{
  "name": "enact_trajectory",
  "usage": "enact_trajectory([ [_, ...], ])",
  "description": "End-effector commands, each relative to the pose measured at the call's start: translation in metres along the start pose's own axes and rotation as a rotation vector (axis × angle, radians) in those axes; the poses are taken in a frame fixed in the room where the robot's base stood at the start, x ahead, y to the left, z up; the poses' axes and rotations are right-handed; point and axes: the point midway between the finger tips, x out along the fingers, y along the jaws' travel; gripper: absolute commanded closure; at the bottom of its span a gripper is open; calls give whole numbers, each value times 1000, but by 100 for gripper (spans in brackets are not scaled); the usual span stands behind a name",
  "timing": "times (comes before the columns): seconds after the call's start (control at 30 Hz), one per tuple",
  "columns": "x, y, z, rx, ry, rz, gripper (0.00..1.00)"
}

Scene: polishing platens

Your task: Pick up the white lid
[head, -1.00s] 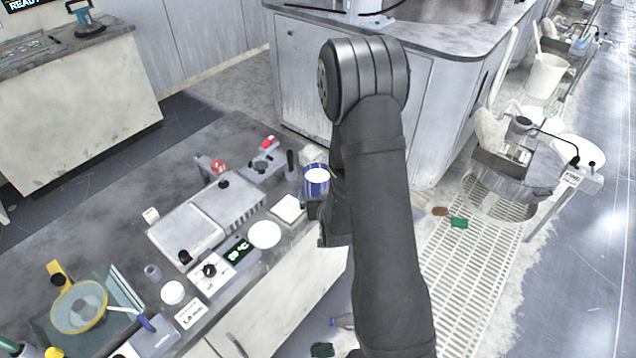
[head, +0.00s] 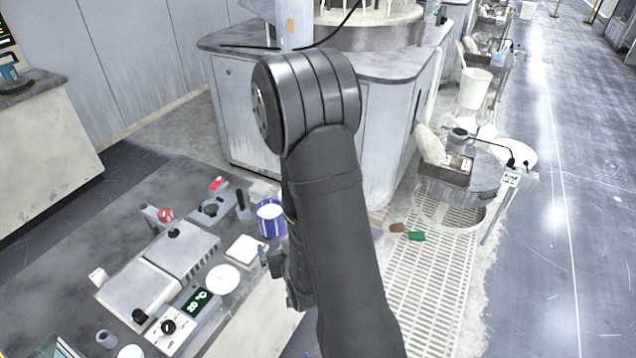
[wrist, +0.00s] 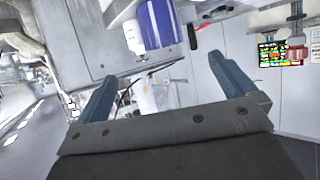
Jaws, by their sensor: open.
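A round white disc (head: 223,279), which looks like the white lid, lies flat on the grey bench beside a square white block. A second round white piece (head: 131,352) is cut by the bottom edge; I cannot tell for sure which is the lid. My gripper (head: 264,256) is largely hidden behind my arm in the head view, close to the blue can and right of the disc. In the wrist view my gripper (wrist: 168,88) has its two blue-grey fingers wide apart, with nothing between them. No lid is recognisable in that view.
A blue can (head: 270,219) with a white top stands near the gripper; it also shows in the wrist view (wrist: 160,22). The square white block (head: 246,250), a grey hotplate box (head: 160,275) and a green display (head: 196,300) crowd the bench. Floor grating (head: 425,280) lies right.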

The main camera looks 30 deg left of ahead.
Motion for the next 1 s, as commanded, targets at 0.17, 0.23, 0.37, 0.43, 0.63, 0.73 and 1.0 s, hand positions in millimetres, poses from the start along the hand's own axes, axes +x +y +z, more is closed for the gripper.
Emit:
enact_trajectory([
  [0.17,0,0,0,0,0,0,0],
  [0.23,0,0,0,0,0,0,6],
  [0.37,0,0,0,0,0,0,31],
  [0.43,0,0,0,0,0,0,45],
  [0.63,0,0,0,0,0,0,51],
  [0.73,0,0,0,0,-1,0,51],
  [1.0,30,-24,2,-59,-127,-49,51],
])
